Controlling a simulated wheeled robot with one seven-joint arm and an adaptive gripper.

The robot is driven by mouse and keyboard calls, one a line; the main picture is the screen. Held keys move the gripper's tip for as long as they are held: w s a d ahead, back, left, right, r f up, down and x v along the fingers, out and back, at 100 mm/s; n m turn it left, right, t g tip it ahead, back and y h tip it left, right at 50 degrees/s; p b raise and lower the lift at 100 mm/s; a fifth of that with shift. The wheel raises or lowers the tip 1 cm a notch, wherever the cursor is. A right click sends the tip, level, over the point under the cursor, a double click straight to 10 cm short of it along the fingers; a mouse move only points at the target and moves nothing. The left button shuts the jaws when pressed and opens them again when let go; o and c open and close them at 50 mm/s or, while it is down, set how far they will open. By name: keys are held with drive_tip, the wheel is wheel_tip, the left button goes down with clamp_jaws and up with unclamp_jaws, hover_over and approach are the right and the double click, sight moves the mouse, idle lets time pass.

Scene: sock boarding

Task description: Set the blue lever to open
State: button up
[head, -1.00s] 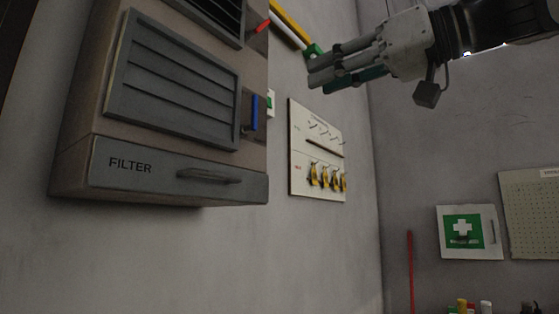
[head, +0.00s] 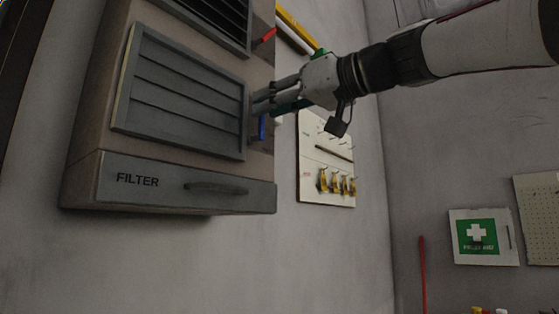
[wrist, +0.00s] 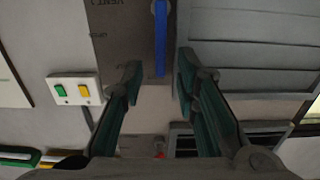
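The blue lever (head: 262,127) is on the right side face of the wall unit, and its upper part is hidden behind my gripper in the head view. In the wrist view the blue lever (wrist: 160,38) is a straight bar at the top middle, on a plate with small, hard-to-read lettering. My gripper (head: 258,104) is close to the lever's upper end. In the wrist view my gripper (wrist: 160,66) is open, its fingers apart with nothing between the pads. The lever lines up with the gap, just past the fingertips; contact cannot be told.
The wall unit has a louvred panel (head: 185,92) and a FILTER drawer (head: 185,183) below. A red lever (head: 268,36) is higher on the same side face. A switch plate (wrist: 76,89) with green and yellow buttons is beside the unit. A hook board (head: 326,160) hangs further right.

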drive_tip(key=shift+w+a, duration=0.2)
drive_tip(key=shift+a, duration=0.1)
drive_tip(key=shift+c, duration=0.5)
clamp_jaws()
